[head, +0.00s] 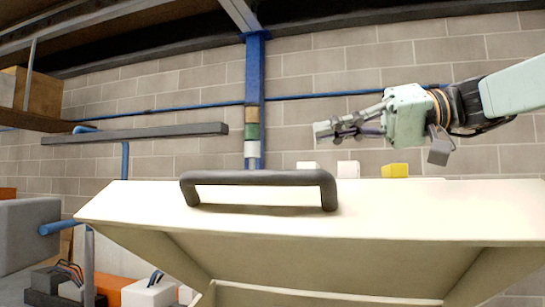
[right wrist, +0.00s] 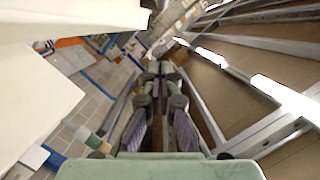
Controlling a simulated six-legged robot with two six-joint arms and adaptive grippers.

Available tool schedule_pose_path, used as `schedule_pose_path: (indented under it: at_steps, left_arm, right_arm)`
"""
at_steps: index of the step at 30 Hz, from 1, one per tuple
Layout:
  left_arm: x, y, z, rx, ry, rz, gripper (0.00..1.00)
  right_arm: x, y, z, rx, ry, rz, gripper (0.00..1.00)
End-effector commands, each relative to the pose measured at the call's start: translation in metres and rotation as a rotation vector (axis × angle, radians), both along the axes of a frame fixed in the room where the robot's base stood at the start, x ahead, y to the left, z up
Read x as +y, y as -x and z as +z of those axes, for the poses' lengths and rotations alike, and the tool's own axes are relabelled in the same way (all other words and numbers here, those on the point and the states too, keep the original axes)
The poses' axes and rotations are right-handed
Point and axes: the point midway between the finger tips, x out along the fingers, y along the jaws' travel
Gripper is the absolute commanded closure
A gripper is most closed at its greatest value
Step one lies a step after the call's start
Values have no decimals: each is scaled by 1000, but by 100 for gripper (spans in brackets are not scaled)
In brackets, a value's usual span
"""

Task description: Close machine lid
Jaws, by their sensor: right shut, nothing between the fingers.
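The machine lid (head: 420,207) is a wide cream panel across the lower head view. It is raised, with its underside and side flanges showing below the front edge. A dark bar handle (head: 258,178) is fixed near that edge. My right gripper (head: 322,130) is above and beyond the handle, to its upper right, apart from both handle and lid. Its fingers are shut and empty and point left. In the right wrist view the fingers (right wrist: 160,70) are close together, and a pale panel that looks like the lid (right wrist: 40,95) fills the left side. My left gripper is out of view.
Behind the lid are a blue post (head: 254,100) and a block wall. A yellow block (head: 395,170) and white blocks show just past the lid's far edge. A dark horizontal bar (head: 135,133) is at left, and a grey box (head: 25,235) stands at lower left.

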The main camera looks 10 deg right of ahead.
Motion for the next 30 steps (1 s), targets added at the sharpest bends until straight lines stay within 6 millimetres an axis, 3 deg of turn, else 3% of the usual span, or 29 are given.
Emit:
schedule_pose_path:
  at_steps: [5, 18, 30]
  left_arm:
    - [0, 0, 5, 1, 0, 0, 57]
    - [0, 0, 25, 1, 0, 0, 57]
    - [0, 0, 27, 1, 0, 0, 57]
  right_arm:
    - [21, -1, -3, 2, 5, 2, 100]
    - [100, -20, -17, 2, 6, 0, 100]
    - [106, 2, -44, 1, 0, 1, 100]
